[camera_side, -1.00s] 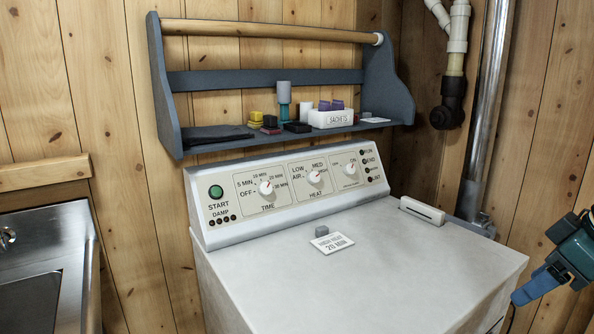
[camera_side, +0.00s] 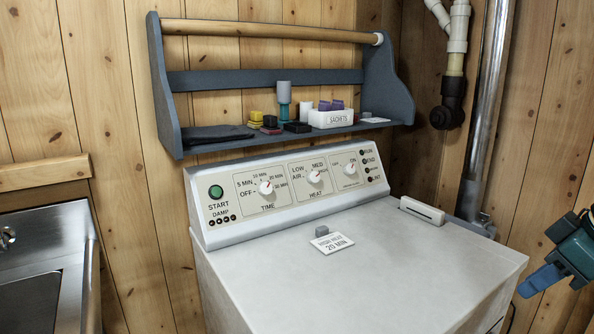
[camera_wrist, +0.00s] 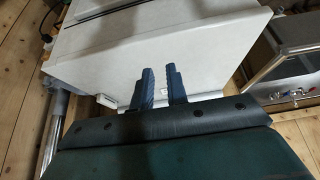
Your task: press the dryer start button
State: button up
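The dryer start button (camera_side: 216,191) is a round green button at the left end of the white control panel (camera_side: 210,239), with START printed below it. It stands clear, with nothing touching it. The white dryer (camera_side: 390,285) fills the lower middle of the side view; its pale surface also shows in the wrist view (camera_wrist: 205,35). My gripper (camera_side: 528,289) is at the right edge of the side view, beyond the dryer's right side and far from the button. In the wrist view its two blue fingers (camera_wrist: 161,72) stand apart with a narrow empty gap. The button is not visible there.
Time (camera_side: 266,188), heat (camera_side: 314,177) and a third knob (camera_side: 350,169) lie right of the button. A card with a grey block (camera_side: 331,244) lies on the dryer top. A loaded shelf (camera_side: 275,78) hangs above. A sink (camera_side: 45,270) is left. The dryer top is mostly clear.

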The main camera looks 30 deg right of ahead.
grip_shut()
dwell(0.8)
jog(key=shift+w, duration=0.1)
dwell(0.5)
jog(key=w+a+r+n+t+y, duration=0.1)
jog(key=w+a+r+t, duration=0.15)
jog(key=w, duration=0.85)
jog(key=w+a+r+t+y, duration=0.15)
jog(key=w+a+r, duration=0.25)
jog(key=w, duration=0.7)
jog(key=w+a+r+n+t+y, duration=0.1)
jog(key=w+a+r+t, duration=0.15)
jog(key=w, duration=0.85)
jog(key=w+a+f+t+y, duration=0.2)
jog(key=w+a, duration=0.4)
jog(key=w, duration=0.4)
jog(key=w+a+f+t+y, duration=0.3)
jog(key=w+a+f, duration=0.3)
jog(key=w, duration=0.5)
jog(key=shift+w+a+f+t, duration=0.2)
jog(key=shift+a+t, duration=0.25)
jog(key=shift+a, duration=0.15)
